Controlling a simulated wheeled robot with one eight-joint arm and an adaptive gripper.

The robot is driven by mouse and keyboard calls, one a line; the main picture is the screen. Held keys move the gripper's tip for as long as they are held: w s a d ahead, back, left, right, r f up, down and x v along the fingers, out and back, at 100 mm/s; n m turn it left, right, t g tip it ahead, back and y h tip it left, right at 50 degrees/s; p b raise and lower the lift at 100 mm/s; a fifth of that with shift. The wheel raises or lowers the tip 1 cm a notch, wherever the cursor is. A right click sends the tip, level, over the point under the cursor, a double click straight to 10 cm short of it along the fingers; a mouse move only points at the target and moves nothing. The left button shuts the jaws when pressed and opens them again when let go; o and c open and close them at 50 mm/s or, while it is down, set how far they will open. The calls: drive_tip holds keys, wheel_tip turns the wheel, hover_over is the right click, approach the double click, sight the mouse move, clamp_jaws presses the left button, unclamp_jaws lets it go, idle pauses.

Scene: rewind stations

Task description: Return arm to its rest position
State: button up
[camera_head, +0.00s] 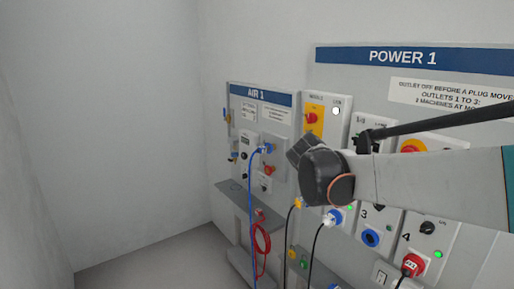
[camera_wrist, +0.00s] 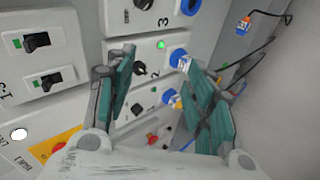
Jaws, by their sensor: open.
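My arm (camera_head: 430,186) comes in from the right of the head view and reaches left across the front of the POWER 1 panel (camera_head: 330,62). Its dark wrist joint (camera_head: 325,177) hangs before the panel's left part. The gripper fingers cannot be made out in the head view. In the wrist view my gripper (camera_wrist: 162,88) is open, its two teal-padded fingers apart with nothing held between them. Beyond them is outlet 2, with a lit green lamp (camera_wrist: 160,44) and a plug in a blue socket (camera_wrist: 180,58). I cannot tell whether a finger touches the panel.
The AIR 1 panel (camera_head: 262,98) stands left, with a blue hose (camera_head: 252,200) and a coiled red hose (camera_head: 262,238). Black cables hang below my wrist. Bare wall and clear floor (camera_head: 160,262) lie at left.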

drive_tip(key=s+a+f+m+y, duration=0.1)
drive_tip(key=s+f+m+y, duration=0.1)
drive_tip(key=s, duration=0.8)
drive_tip(key=s+a+f+m+y, duration=0.1)
drive_tip(key=s+f+m+y, duration=0.1)
drive_tip(key=s, duration=0.7)
drive_tip(key=s+a+f+m+y, duration=0.1)
drive_tip(key=s+f+m+y, duration=0.1)
drive_tip(key=s, duration=0.8)
wheel_tip(320, 180, down, 2)
drive_tip(key=shift+s+a+f+m+y, duration=0.2)
drive_tip(key=shift+s+a+m+y, duration=0.1)
drive_tip(key=shift+m+y, duration=0.15)
